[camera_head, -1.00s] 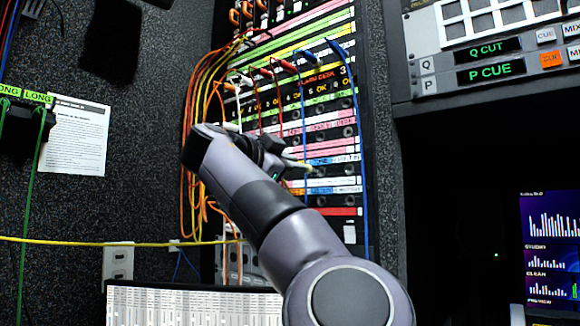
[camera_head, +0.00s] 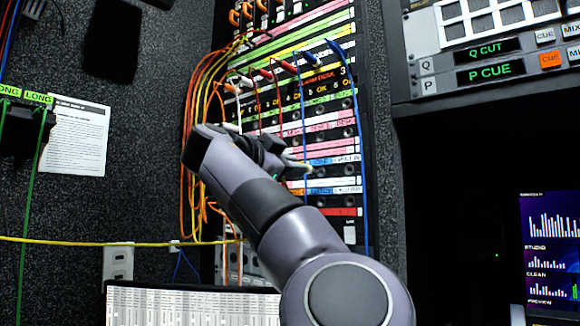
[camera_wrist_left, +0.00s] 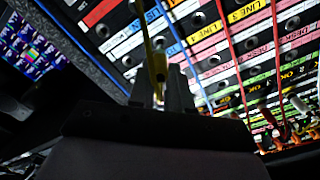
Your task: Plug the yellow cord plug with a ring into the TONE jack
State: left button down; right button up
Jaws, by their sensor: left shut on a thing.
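My left gripper (camera_head: 300,166) reaches up to the patch bay on the wall, near its lower rows of jacks. It is shut on the yellow plug, whose yellow body shows between the fingers in the left wrist view (camera_wrist_left: 157,66). The plug points toward the panel face; I cannot tell whether its tip touches or enters a jack. A ring on it is not clear. The patch bay (camera_head: 345,203) has rows of jacks with coloured label strips. No TONE label is readable, so I cannot pick out that jack. My right gripper is out of view.
Orange, red and blue cords hang over the patch bay, and a blue cord (camera_head: 361,150) runs down its right side. A yellow cord (camera_head: 80,242) stretches across the left wall. A control panel (camera_head: 490,55) juts out at the right. A fader desk (camera_head: 190,306) is below.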

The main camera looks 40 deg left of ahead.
pick_arm(q)
jog(key=shift+w+a+p, duration=0.15)
jog(key=shift+w+p, duration=0.35)
jog(key=shift+w, duration=0.5)
jog(key=shift+w+a+p, duration=0.1)
jog(key=shift+w+p, duration=0.35)
jog(key=shift+w, duration=0.55)
jog(key=c, duration=1)
grip_release()
jog(key=shift+s+f+b, duration=0.1)
jog(key=shift+s+b, duration=0.25)
jog(key=shift+b, duration=0.05)
jog(key=s+b, duration=0.1)
jog(key=s, duration=0.1)
jog(key=s+b, duration=0.1)
jog(key=s, duration=0.1)
jog(key=s+b, duration=0.1)
jog(key=s, duration=0.1)
jog(key=shift+s+d, duration=0.2)
jog(key=shift+d, duration=0.2)
